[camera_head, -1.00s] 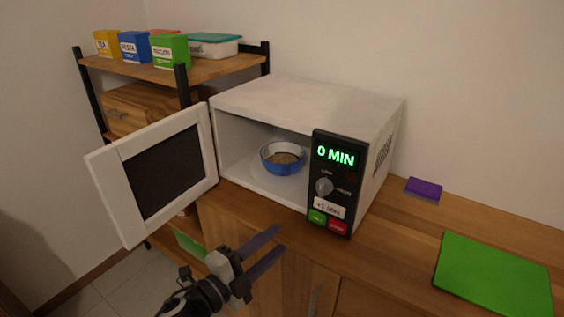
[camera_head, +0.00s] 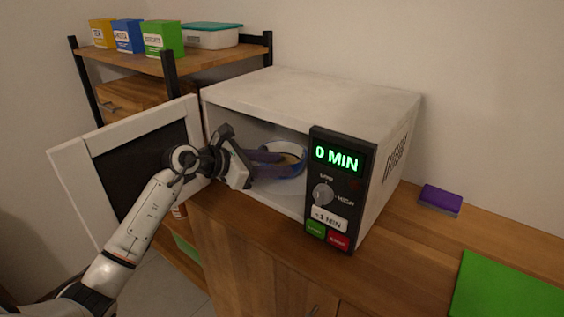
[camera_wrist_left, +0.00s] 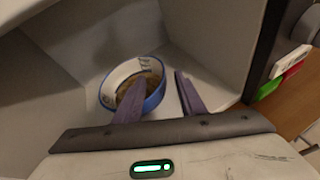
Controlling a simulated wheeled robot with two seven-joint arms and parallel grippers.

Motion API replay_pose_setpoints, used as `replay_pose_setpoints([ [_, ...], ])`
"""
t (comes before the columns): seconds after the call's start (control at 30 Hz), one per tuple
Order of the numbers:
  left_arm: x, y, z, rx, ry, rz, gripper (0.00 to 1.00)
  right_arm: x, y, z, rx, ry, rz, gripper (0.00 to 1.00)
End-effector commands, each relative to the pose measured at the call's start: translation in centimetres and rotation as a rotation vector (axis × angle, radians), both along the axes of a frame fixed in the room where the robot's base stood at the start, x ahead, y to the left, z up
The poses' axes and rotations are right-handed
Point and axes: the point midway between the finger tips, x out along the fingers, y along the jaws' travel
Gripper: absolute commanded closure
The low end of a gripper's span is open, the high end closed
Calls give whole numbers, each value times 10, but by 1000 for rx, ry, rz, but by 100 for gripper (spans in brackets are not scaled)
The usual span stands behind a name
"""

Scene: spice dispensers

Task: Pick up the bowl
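The blue bowl (camera_head: 291,148) with a pale inside and brownish food in it stands inside the open microwave (camera_head: 310,95). It also shows in the left wrist view (camera_wrist_left: 117,77). My left gripper (camera_head: 282,164) reaches into the microwave and partly covers the bowl in the head view. It is open. In the left wrist view (camera_wrist_left: 160,80) one purple finger overlaps the bowl's near part and the other lies to the right of the bowl, so the bowl's right wall shows between them. Whether a finger touches the bowl I cannot tell. My right gripper is not in view.
The microwave door (camera_head: 130,165) stands open at the left, close to my left arm. The control panel (camera_head: 338,190) reading 0 MIN is right of the opening.

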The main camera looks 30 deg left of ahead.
Motion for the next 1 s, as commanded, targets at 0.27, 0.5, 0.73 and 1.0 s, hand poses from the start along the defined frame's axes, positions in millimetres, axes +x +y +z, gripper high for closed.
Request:
replay_pose_setpoints([
  [0.27, 28, -14, -7, -9, -1, -1, 64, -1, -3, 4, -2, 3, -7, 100],
  [0.5, 49, -21, -18, -3, -1, 0, 64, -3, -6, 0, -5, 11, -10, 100],
  [0.73, 49, -21, -19, -2, 0, -1, 65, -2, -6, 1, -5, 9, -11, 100],
  [1.0, 49, -21, -19, -2, 0, 0, 100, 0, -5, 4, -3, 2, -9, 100],
])
